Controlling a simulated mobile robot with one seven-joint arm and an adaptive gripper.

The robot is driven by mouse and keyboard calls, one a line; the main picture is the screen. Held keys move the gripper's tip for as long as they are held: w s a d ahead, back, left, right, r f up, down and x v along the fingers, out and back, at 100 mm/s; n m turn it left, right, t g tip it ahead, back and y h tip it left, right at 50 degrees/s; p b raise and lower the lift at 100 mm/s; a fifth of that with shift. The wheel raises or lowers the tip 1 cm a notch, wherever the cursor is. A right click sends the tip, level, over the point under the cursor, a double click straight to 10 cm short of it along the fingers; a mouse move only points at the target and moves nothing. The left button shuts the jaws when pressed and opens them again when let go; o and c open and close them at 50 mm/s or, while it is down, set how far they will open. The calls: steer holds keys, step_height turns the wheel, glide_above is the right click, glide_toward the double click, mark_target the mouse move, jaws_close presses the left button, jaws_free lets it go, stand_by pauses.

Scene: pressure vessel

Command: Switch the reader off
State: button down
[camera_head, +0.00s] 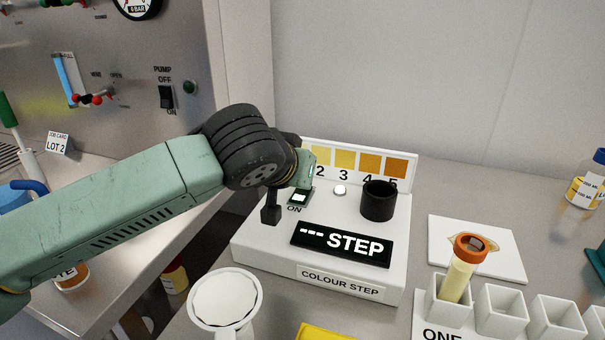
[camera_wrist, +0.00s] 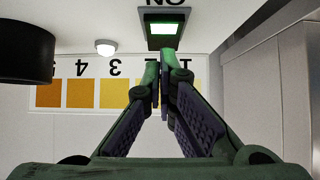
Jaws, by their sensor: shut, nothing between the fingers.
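The reader (camera_head: 250,245) is a white box labelled COLOUR STEP. Its black display (camera_head: 341,244) reads "--- STEP". Its switch (camera_head: 299,198) is a small dark-framed rocker with a lit whitish-green face, beside the word ON. The lit switch also shows green at the top of the wrist view (camera_wrist: 167,29). My gripper (camera_wrist: 163,72) is shut and empty, its fingertips together close to the switch. I cannot tell whether they touch it. In the head view my gripper (camera_head: 304,180) is mostly hidden behind my wrist, with its tip just behind the switch.
The reader also carries a black cup (camera_head: 378,201), a small white lamp (camera_head: 339,190) and a colour scale (camera_head: 370,163). To the right, an orange-capped tube (camera_head: 461,269) stands in a white rack. A white round dish (camera_head: 224,299) is in front. A metal panel with a pump switch (camera_head: 167,97) stands left.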

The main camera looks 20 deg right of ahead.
steer(key=f+b, duration=0.1)
steer(key=b, duration=0.1)
steer(key=shift+w+d+f+b, duration=0.1)
steer(key=shift+w+f+b, duration=0.1)
steer(key=shift+b, duration=0.2)
steer(key=shift+r+p, duration=0.4)
steer(key=shift+s, duration=0.1)
steer(key=shift+s+a+f, duration=0.1)
steer(key=shift+s+a, duration=0.35)
steer(key=shift+s, duration=0.15)
